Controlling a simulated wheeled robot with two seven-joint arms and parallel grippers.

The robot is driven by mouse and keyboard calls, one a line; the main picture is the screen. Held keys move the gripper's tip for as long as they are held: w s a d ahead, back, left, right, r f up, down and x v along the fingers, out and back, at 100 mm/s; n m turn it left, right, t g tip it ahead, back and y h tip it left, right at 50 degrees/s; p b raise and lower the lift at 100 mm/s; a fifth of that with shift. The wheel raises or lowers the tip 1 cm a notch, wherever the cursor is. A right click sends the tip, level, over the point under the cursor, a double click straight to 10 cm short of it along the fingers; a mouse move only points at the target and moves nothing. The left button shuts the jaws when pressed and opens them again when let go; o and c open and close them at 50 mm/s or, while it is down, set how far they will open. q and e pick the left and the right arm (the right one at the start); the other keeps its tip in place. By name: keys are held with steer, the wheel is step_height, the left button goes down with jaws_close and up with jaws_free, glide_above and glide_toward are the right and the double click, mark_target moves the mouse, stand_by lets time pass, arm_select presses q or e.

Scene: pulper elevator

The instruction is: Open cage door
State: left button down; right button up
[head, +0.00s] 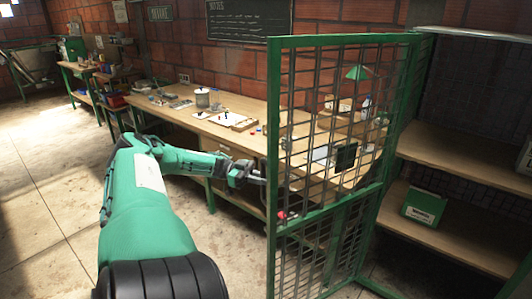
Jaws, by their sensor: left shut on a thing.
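The cage door (272,130) is a green metal frame with dark wire mesh, standing at right of centre in the head view. It stands swung away from the cage, and the shelves inside show to its right. My left arm reaches in from the left, and my left gripper (248,176) is at the door's free edge, about mid-height. It is shut on what appears to be the door handle (262,182); the fingers hide most of the grip. My right gripper is not in view.
Behind the door a long wooden workbench (178,115) runs along the brick wall, with tools and a pot on it. Wooden shelves (450,152) at right hold a green box (424,207). The concrete floor (50,190) at left is clear.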

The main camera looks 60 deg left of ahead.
arm_select(q)
steer(key=shift+a, duration=0.1)
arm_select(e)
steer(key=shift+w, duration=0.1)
arm_select(q)
steer(key=c, duration=1.4)
jaws_free()
steer(key=shift+c, duration=0.2)
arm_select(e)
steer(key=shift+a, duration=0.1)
arm_select(q)
steer(key=shift+a, duration=0.1)
